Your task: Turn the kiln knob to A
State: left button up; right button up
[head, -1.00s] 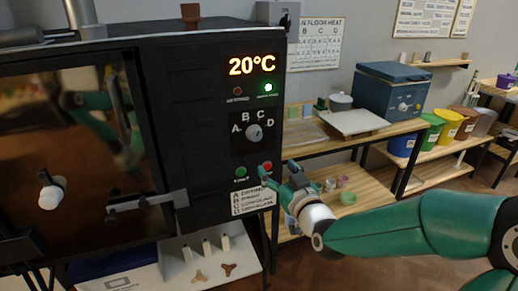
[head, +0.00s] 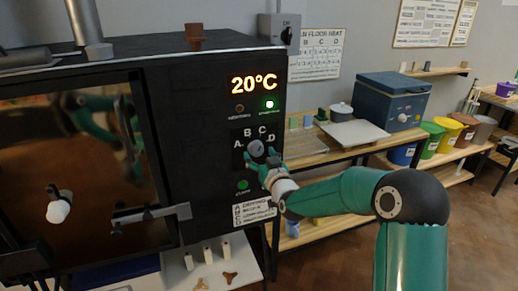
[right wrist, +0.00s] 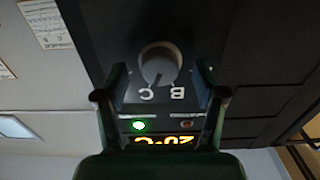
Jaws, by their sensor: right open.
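The kiln knob (head: 256,148) is a grey round dial on the black kiln panel (head: 215,120), with the letters A, B, C and D around it. It also shows in the right wrist view (right wrist: 160,62), where its pale mark seems to point towards C. My right gripper (head: 262,158) is in front of the panel at the knob. In the right wrist view its open fingers (right wrist: 160,75) stand on either side of the knob, with gaps visible; I cannot tell any contact. D is partly beside the gripper in the head view. My left gripper is not in view.
The display (head: 254,83) reads 20°C, with a lit green lamp (head: 269,105) below it. A green button (head: 242,185) sits under the knob. A latch bar (head: 150,215) crosses the glossy door's lower right. A bench with a blue box (head: 392,97) stands to the right.

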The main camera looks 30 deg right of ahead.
jog(key=shift+x, duration=0.8)
jog(key=shift+c, duration=0.2)
jog(key=shift+r, duration=0.1)
jog(key=c, duration=1.1)
jog(key=shift+s+d, duration=0.1)
